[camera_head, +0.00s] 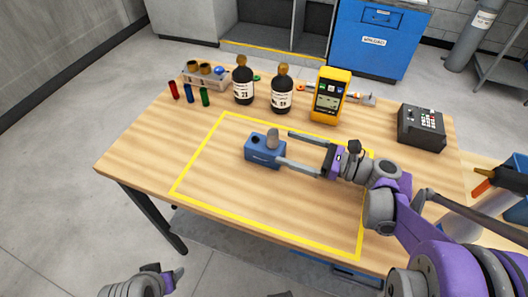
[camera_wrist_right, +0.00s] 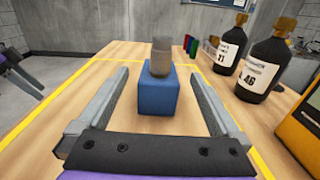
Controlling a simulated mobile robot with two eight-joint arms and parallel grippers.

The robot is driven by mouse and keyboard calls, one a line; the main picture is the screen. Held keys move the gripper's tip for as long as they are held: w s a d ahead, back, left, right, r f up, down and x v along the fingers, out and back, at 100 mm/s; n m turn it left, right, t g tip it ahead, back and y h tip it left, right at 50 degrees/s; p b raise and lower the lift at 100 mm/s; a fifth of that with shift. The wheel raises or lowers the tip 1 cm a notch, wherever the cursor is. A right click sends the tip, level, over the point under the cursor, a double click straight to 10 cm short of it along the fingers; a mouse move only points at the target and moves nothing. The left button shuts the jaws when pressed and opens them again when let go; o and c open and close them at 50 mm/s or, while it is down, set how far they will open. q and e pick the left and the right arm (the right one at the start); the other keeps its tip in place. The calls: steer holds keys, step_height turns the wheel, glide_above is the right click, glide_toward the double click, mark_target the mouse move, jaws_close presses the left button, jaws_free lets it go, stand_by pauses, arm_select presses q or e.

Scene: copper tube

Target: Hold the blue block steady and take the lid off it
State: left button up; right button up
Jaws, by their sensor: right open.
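The blue block (camera_head: 264,153) stands on the table inside the yellow outline. A grey rounded lid (camera_head: 273,138) sits upright on top of it. In the right wrist view the block (camera_wrist_right: 158,96) is in the middle and the lid (camera_wrist_right: 161,57) stands on its top. My right gripper (camera_head: 283,151) is open, reaching in from the right. Its two fingers lie on either side of the block, with visible gaps in the wrist view. My left gripper (camera_head: 168,280) is low at the bottom left of the head view, off the table; its jaw opening is unclear.
Two dark bottles (camera_head: 282,91), a yellow meter (camera_head: 330,96) and a rack (camera_head: 206,77) stand along the back. Small coloured tubes (camera_head: 189,94) stand at the back left. A black keypad box (camera_head: 422,127) is at the right. The marked area left of the block is clear.

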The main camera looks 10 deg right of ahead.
mark_target(283, 152)
step_height(283, 152, down, 2)
steer(key=shift+f, duration=0.25)
steer(key=shift+x, duration=1)
steer(key=shift+b+x, duration=0.35)
steer(key=shift+x, duration=2.45)
steer(key=shift+r, duration=0.15)
jaws_close()
